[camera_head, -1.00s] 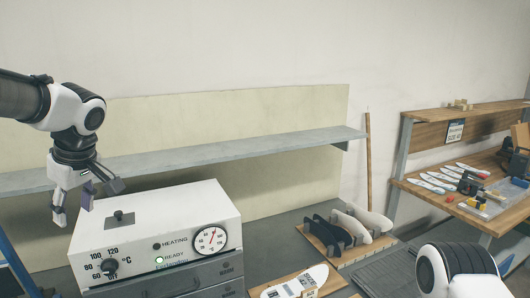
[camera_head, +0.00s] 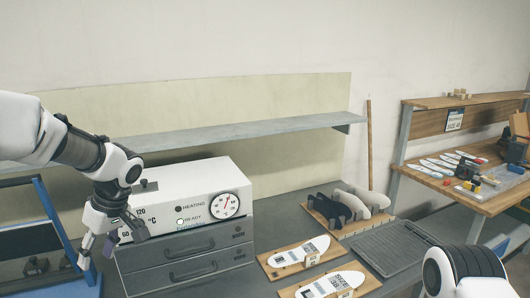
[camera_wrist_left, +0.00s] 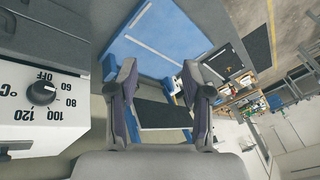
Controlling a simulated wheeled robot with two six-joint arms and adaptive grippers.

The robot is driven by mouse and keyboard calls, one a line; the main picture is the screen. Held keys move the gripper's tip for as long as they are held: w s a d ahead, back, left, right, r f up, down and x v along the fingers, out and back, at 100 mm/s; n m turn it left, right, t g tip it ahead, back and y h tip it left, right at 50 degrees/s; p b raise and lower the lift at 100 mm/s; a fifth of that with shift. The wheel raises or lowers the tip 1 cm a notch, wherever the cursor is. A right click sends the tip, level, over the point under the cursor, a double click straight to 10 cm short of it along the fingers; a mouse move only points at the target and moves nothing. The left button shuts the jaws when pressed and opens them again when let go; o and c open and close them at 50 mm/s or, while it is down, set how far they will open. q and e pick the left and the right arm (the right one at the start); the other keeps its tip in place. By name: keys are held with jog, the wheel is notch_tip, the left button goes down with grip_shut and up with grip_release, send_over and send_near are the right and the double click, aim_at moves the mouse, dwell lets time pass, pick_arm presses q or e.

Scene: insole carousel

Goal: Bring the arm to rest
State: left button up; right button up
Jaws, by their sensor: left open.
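My left gripper (camera_head: 112,248) is open and empty, fingers pointing down, in front of the left part of the white heater box (camera_head: 205,192) in the head view. It hides part of the box's dial scale. In the left wrist view the two fingers of my left gripper (camera_wrist_left: 160,100) stand apart with nothing between them. The heater's knob (camera_wrist_left: 41,92) shows at the left there. Part of my right arm (camera_head: 463,272) shows at the lower right of the head view; its gripper is out of view.
A blue-framed stand (camera_head: 58,225) is left of the heater; its blue surface (camera_wrist_left: 160,38) also shows in the wrist view. Insole boards (camera_head: 300,254), dark and light upright forms (camera_head: 350,205) and a grey ribbed mat (camera_head: 395,246) lie right. A grey shelf (camera_head: 250,131) runs behind.

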pick_arm(q)
jog(key=s+d+f+m+g+h+b, duration=0.1)
jog(key=s+d+f+g, duration=0.15)
jog(key=s+f, duration=0.6)
jog(key=s+d+f+m+g+b, duration=0.1)
jog(key=s+d+f, duration=0.25)
jog(key=f, duration=0.95)
jog(key=s+d+f+m+g+h+b, duration=0.1)
jog(key=s+d+f+g+b, duration=0.1)
jog(key=s+f, duration=0.65)
jog(key=s+d+f+m+t+h+b, duration=0.1)
jog(key=s+d+f+m+t+h, duration=0.35)
jog(key=s+f, duration=0.9)
jog(key=w+d+m+t+y, duration=0.1)
jog(key=w+m+t+y, duration=0.1)
jog(key=w+m, duration=0.4)
jog(key=shift+t, duration=0.4)
pick_arm(e)
jog(key=f, duration=0.2)
jog(key=s+f, duration=0.1)
jog(key=f, duration=0.2)
jog(key=shift+f, duration=0.1)
pick_arm(q)
jog(key=shift+f, duration=0.1)
